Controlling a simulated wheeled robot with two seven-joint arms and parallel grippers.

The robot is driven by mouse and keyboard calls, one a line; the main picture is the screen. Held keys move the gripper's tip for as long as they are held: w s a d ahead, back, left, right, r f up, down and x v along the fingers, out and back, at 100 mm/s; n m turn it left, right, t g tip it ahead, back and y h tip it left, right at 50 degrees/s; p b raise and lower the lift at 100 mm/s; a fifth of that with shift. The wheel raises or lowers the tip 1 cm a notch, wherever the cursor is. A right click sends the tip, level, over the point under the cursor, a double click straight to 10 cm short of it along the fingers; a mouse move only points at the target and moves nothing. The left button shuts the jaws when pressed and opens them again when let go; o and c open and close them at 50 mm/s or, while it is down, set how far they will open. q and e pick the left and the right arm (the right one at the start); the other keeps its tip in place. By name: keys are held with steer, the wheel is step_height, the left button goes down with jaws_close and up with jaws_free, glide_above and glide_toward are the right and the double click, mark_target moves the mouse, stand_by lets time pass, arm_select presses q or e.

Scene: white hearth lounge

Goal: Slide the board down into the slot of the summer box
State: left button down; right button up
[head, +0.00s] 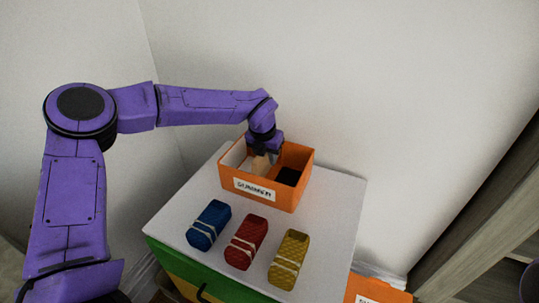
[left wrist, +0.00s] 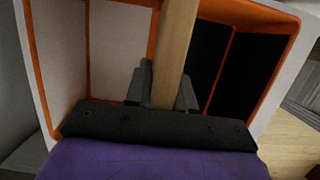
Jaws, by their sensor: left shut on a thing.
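The orange summer box (head: 290,198), labelled on its front, stands on the white top of a chest. My left gripper (head: 262,153) points down into the box and is shut on the tan wooden board (head: 261,166). In the left wrist view, the fingers (left wrist: 161,88) grip both sides of the board (left wrist: 176,45). The box (left wrist: 37,70) shows pale panels left of the board and dark areas right of it, with orange edges between. The board's lower end is hidden, so I cannot tell whether it sits in the slot. My right gripper is not in view.
Three banded bundles lie before the box: blue (head: 209,225), red (head: 246,242) and yellow (head: 289,259). The white chest top (head: 335,205) is clear to the right. Another orange box (head: 375,290) is low at right. Walls stand close behind; a shelf (head: 480,240) is at right.

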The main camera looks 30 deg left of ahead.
mark_target(268, 168)
arm_select(q)
steer(key=shift+f+b, duration=1.4)
steer(key=shift+f, duration=1.05)
steer(key=c, duration=0.9)
jaws_free()
steer(key=shift+r, duration=0.1)
